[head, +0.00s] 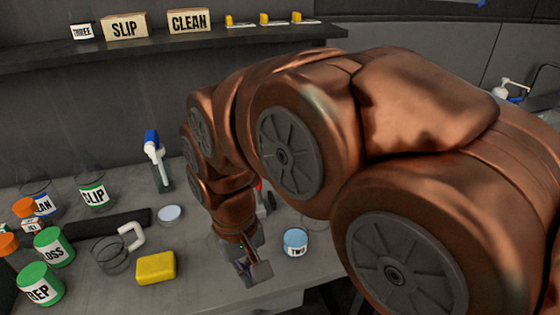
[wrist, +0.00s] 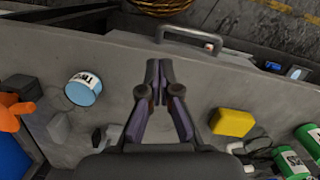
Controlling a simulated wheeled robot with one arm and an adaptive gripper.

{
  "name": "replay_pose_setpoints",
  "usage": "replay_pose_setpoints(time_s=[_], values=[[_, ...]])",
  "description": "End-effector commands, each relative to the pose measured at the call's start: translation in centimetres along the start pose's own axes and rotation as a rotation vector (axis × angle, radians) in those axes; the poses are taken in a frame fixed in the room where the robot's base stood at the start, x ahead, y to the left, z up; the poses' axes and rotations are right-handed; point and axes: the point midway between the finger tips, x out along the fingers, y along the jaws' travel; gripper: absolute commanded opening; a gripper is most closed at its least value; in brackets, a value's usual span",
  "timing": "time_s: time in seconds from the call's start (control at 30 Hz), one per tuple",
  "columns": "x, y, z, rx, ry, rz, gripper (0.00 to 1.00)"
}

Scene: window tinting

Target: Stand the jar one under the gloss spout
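No label reading ONE is legible, so I cannot pick out jar one. A small jar labelled TWO with a pale blue lid (head: 295,240) stands on the bench right of my gripper (head: 254,268); it also shows left of my fingers in the wrist view (wrist: 83,88). A green-lidded container whose label shows OSS (head: 54,247) stands at the left; I cannot make out a spout on it. In the wrist view my fingers (wrist: 160,66) are together with nothing between them, above the bench.
A yellow sponge (head: 156,267), a glass mug with a white handle (head: 115,252) and a round pale lid (head: 170,215) lie left of my gripper. A blue-and-white spray tool (head: 154,150) stands behind. A shelf (head: 170,42) holds labelled boxes. My arm hides the bench's right part.

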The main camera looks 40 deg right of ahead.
Motion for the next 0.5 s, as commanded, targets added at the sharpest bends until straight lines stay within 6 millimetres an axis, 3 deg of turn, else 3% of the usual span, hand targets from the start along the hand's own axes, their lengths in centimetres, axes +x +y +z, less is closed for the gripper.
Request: replay_pose_setpoints(time_s=[0.1,0.2,0.5], values=[[1.5,-0.5,2.8,-0.088,-0.010,-0.002,0.00],[2.3,-0.8,4.4,-0.142,-0.013,-0.004,0.00],[3.4,-0.9,6.2,-0.203,-0.021,-0.006,0.00]])
